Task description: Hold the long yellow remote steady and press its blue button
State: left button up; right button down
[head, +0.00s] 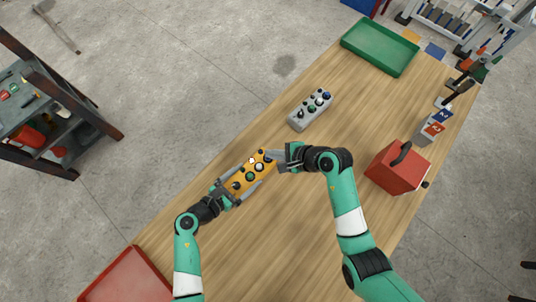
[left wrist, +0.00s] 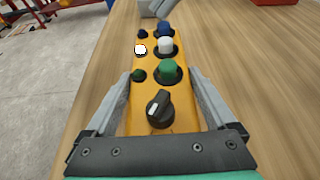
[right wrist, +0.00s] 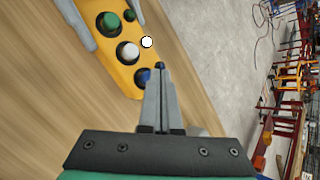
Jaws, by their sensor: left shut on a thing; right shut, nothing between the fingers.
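The long yellow remote (head: 239,187) lies on the wooden table and also shows in the left wrist view (left wrist: 153,83). It carries a black knob (left wrist: 160,108), then green, white and blue round buttons, with small lamps beside them. My left gripper (head: 243,185) is shut on the remote, one finger along each long side near the knob end. The blue button (left wrist: 164,29) is at the far end; it also shows in the right wrist view (right wrist: 143,76). My right gripper (right wrist: 160,72) is shut and empty, its tips close beside the blue button. I cannot tell whether they touch it.
A grey control box (head: 310,110) with several buttons lies behind the remote. A green tray (head: 380,47) is at the far end, a red tray (head: 125,278) at the near end. The table between remote and toolbox is mostly clear.

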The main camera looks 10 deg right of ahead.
jog(key=shift+f, duration=0.75)
dwell(0.7)
jog(key=shift+r, duration=1.25)
notch_tip(320, 180, up, 5)
jog(key=shift+r, duration=0.1)
dwell(0.4)
pick_arm(q)
jog(key=o, duration=1.6)
jog(key=shift+c, duration=0.2)
